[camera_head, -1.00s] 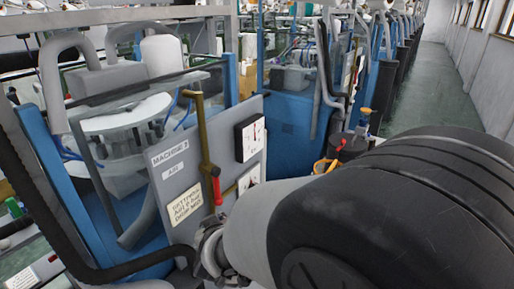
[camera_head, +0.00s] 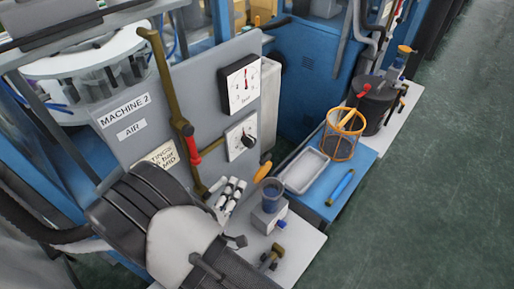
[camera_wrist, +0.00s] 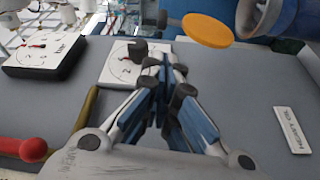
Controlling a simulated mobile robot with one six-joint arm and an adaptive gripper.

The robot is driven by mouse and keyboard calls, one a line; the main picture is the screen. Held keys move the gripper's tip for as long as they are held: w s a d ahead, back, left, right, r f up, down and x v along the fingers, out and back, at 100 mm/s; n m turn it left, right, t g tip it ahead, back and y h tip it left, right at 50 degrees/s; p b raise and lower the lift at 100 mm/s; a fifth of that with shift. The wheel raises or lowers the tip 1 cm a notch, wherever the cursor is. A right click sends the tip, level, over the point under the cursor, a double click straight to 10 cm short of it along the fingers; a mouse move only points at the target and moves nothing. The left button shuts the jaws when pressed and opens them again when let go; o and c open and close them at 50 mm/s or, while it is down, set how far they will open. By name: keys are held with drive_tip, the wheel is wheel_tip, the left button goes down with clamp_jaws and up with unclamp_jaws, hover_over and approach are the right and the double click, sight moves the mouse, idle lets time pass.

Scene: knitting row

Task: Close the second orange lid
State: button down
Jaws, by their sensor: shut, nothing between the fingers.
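A near orange lid (camera_head: 263,171) stands tilted up beside the mouth of a blue cup (camera_head: 271,195), which looks uncovered. In the wrist view the orange lid (camera_wrist: 208,30) is a flat disc at the top, beside the blue cup (camera_wrist: 268,14). A second, farther orange lid (camera_head: 405,48) is at the top of a small blue cup (camera_head: 398,64); whether it is fully down is too small to tell. My gripper (camera_head: 229,190) is shut and empty, left of the near cup and lid. In the wrist view my gripper (camera_wrist: 165,72) is below the lid, apart from it.
The grey Machine 2 panel (camera_head: 190,92) has two dials and a red-handled lever (camera_head: 192,147) near my gripper. The green floor at right is clear.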

sight(263, 169)
drive_tip(key=b+x, duration=0.1)
drive_tip(key=x, duration=0.8)
drive_tip(key=shift+w+d, duration=0.2)
drive_tip(key=shift+w, duration=0.15)
drive_tip(key=shift+r, duration=0.15)
drive_tip(key=shift+w+d+b, duration=0.1)
drive_tip(key=shift+w+b, duration=0.05)
drive_tip(key=shift+b, duration=0.3)
